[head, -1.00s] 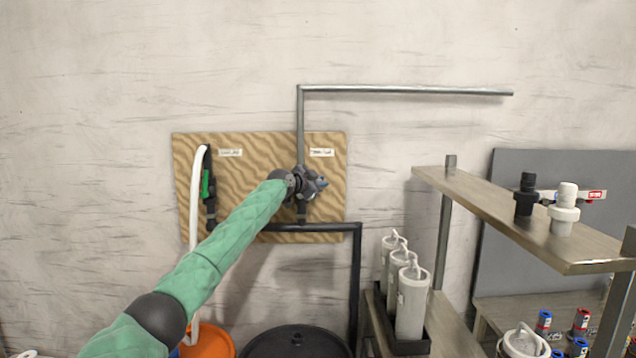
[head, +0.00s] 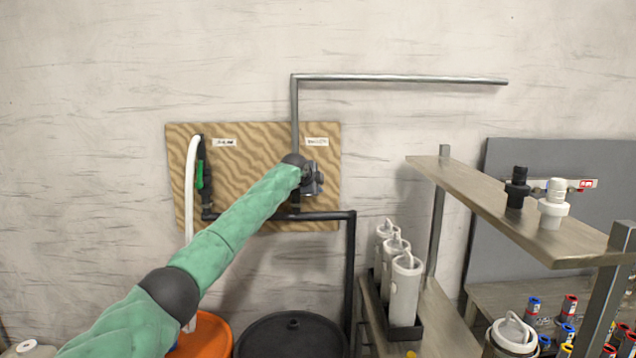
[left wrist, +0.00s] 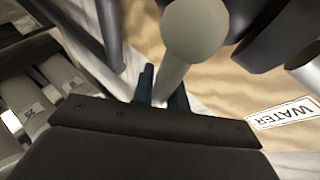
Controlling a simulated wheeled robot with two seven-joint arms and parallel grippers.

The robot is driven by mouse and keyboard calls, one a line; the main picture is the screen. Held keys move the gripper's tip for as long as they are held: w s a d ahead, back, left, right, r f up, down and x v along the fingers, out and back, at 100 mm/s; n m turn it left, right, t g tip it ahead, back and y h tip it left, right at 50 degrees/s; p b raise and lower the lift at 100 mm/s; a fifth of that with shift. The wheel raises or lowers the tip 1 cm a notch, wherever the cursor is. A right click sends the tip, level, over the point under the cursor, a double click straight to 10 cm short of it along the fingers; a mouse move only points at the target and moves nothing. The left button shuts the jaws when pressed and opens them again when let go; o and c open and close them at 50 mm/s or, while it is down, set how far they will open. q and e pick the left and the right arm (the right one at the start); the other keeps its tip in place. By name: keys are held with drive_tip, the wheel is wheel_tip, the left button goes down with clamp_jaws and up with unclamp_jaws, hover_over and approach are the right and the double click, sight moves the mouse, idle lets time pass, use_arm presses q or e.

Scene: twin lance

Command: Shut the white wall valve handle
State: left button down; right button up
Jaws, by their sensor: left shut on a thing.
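The white wall valve handle (left wrist: 194,35) shows in the left wrist view as a pale rod with a rounded end. Its narrower part passes between the dark blue fingers of my left gripper (left wrist: 162,88), which is shut on it. In the head view my left gripper (head: 313,180) is at the right part of the wooden wall board (head: 245,180), in front of the upright pipe. It and my arm hide the handle and most of the valve there. My right gripper is not in view.
A green-handled valve (head: 200,172) with a white hose (head: 190,185) is on the board's left. A grey pipe (head: 400,78) runs above, a black pipe (head: 352,270) below right. A shelf (head: 510,215) and white canisters (head: 404,290) stand right. A WATER label (left wrist: 287,113) is beside the valve.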

use_arm(q)
drive_tip(key=shift+f, duration=0.15)
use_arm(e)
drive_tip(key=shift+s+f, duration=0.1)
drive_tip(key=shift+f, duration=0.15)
use_arm(q)
drive_tip(key=c, duration=1.4)
unclamp_jaws()
drive_tip(key=shift+s, duration=0.1)
